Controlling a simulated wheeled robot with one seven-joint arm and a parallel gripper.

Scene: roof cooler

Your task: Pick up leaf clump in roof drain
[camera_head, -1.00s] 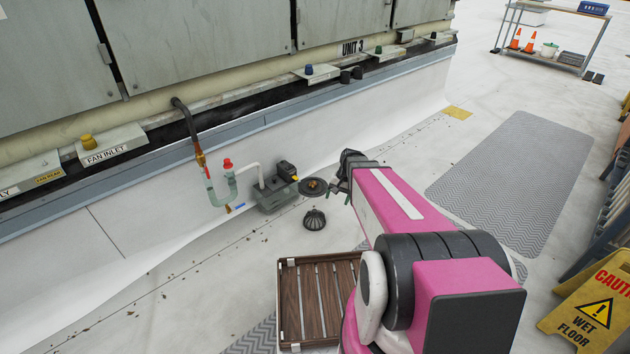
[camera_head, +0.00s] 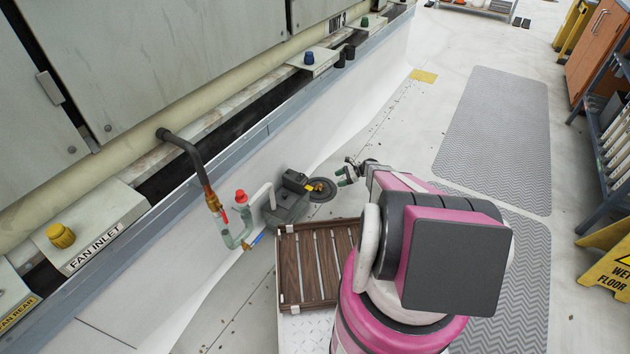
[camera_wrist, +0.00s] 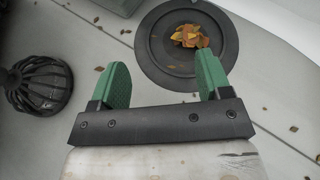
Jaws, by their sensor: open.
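The leaf clump (camera_wrist: 190,36), yellow and brown, lies in the round dark roof drain (camera_wrist: 160,58) in the wrist view. In the head view the clump (camera_head: 318,187) shows small on the drain (camera_head: 329,194), beside the grey box at the wall's foot. My gripper (camera_wrist: 159,70) is open and empty, with green finger pads spread wide. In the wrist view its right finger overlaps the drain just below the clump, and its left finger is left of the drain. In the head view my gripper (camera_head: 345,174) is just right of the drain. I cannot tell its height above the drain.
A black domed strainer (camera_wrist: 38,84) sits on the roof left of the drain. A grey box (camera_head: 285,205) and a pipe (camera_head: 235,238) stand along the wall. A slatted brown tray (camera_head: 290,300) is close to my arm. Grey mats (camera_head: 495,130) lie to the right.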

